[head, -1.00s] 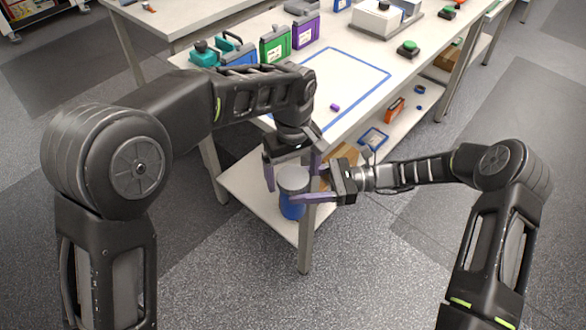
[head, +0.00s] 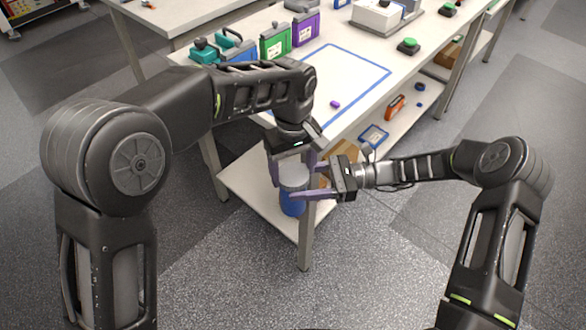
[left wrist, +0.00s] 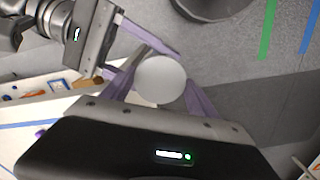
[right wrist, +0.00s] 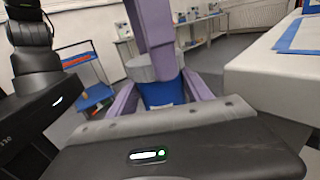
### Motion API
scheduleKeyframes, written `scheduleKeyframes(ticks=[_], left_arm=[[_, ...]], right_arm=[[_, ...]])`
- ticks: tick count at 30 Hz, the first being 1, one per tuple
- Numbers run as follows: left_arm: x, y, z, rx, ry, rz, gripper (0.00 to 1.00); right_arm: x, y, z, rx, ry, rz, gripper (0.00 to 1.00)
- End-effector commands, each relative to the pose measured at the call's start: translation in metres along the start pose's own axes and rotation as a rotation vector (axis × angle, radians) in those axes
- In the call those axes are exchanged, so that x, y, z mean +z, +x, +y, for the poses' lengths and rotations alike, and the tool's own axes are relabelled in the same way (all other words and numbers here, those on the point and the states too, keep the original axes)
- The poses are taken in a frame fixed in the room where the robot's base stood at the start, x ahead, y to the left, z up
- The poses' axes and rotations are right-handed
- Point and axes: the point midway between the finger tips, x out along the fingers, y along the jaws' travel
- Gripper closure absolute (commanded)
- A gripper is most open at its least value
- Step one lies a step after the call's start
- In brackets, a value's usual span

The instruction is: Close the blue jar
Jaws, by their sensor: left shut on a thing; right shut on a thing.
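The blue jar (head: 292,205) is upright in front of the table's near corner, with a pale grey round lid (head: 293,178) on top. My right gripper (right wrist: 162,92) is shut on the jar's blue body from the side. My left gripper (left wrist: 160,82) comes from above and is shut on the lid, one finger on each side. In the right wrist view, a left finger hides part of the lid (right wrist: 140,70). The lid sits against the body; I cannot tell how tight it is.
The white table (head: 240,100) has a blue-taped rectangle with a small purple piece (head: 335,104) inside. Teal, green and purple containers (head: 275,42) stand at its back left. A lower shelf (head: 262,190) and a table leg (head: 306,240) are close behind the jar.

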Motion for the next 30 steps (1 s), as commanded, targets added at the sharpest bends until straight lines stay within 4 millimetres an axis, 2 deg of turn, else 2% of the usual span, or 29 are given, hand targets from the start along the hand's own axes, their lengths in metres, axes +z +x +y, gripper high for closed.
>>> scheduleKeyframes(ticks=[5, 8, 15, 18, 22, 23, 30], left_arm=[[-0.0002, 0.0, 0.0, 0.001, 0.183, -0.001, 0.8], [-0.0002, 0.0003, 0.0001, 0.002, 0.415, -0.001, 0.8], [-0.0001, 0.0006, 0.0003, 0.002, 1.082, 0.0, 0.8], [0.0, 0.0007, 0.0002, 0.002, 1.284, 0.0, 0.8], [0.0002, 0.0005, 0.0004, 0.0, 1.267, 0.001, 0.8], [0.0002, 0.0005, 0.0005, 0.0, 1.267, 0.001, 0.31], [0.0002, 0.0006, 0.0004, 0.0, 1.264, 0.001, 0.11]], right_arm=[[0.0005, 0.0004, 0.0001, 0.001, 0.0, -0.001, 1.0], [0.0005, 0.0004, 0.0001, 0.001, 0.0, -0.001, 1.0], [0.0005, 0.0004, 0.0002, 0.001, 0.0, -0.001, 1.0], [0.0005, 0.0004, 0.0002, 0.001, 0.0, -0.001, 1.0], [0.0005, 0.0004, 0.0002, 0.001, 0.0, -0.001, 1.0], [0.0005, 0.0004, 0.0002, 0.001, 0.0, -0.001, 1.0], [0.0005, 0.0003, 0.0001, 0.001, 0.0, -0.001, 1.0]])
